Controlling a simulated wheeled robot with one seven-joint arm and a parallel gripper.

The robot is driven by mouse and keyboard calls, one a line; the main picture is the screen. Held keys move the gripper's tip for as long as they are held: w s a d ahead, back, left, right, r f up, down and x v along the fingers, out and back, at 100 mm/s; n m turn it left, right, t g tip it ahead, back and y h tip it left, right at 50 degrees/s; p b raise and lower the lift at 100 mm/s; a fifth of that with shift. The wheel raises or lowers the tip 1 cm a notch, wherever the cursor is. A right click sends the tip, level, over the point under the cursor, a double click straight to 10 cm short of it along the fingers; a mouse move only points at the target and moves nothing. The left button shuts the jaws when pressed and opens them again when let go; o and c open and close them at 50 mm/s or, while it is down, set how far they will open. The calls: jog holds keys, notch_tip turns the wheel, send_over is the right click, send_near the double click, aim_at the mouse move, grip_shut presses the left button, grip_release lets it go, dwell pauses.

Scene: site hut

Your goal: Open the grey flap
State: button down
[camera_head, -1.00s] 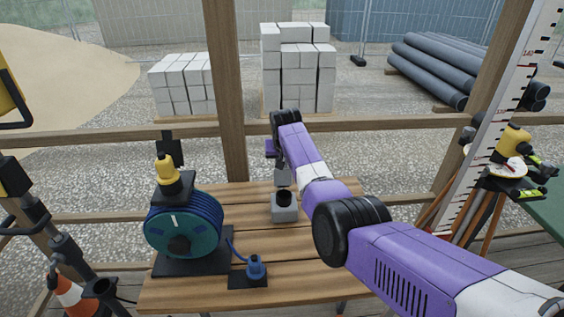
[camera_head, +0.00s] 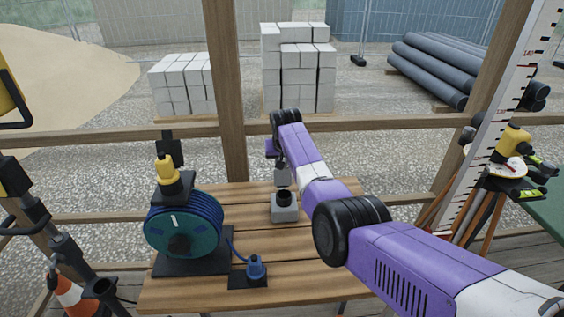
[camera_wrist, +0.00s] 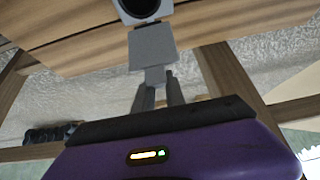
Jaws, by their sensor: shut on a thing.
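The grey flap (camera_head: 282,178) stands raised at the back edge of a small grey box (camera_head: 285,213) on the wooden table. The box's round dark opening (camera_head: 284,197) is uncovered. In the wrist view the flap (camera_wrist: 152,47) is a flat grey plate beside the box (camera_wrist: 146,20), with its dark opening partly cut off by the top of the frame. My gripper (camera_wrist: 158,80) is shut on the flap's far edge. In the head view my arm's wrist hides most of the gripper.
A blue cable reel (camera_head: 183,232) with a yellow-topped item above it stands left of the box. A blue plug on a dark base (camera_head: 255,269) sits in front. A wooden post (camera_head: 226,90) and rail (camera_head: 370,125) are close behind the table. Bare planks lie right of the box.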

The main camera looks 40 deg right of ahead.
jog(key=shift+s+a+f, duration=0.15)
jog(key=shift+s+f, duration=0.1)
jog(key=shift+f, duration=0.3)
jog(key=c, duration=1.5)
grip_release()
jog(key=shift+o, duration=0.6)
jog(key=shift+w+r, duration=0.15)
jog(key=shift+r, duration=0.15)
jog(key=shift+s+a+r, duration=0.1)
jog(key=shift+s+r, duration=0.1)
jog(key=shift+r, duration=0.45)
jog(key=v, duration=0.6)
jog(key=shift+s, duration=0.2)
jog(key=shift+a, duration=0.1)
jog(key=shift+c, duration=0.4)
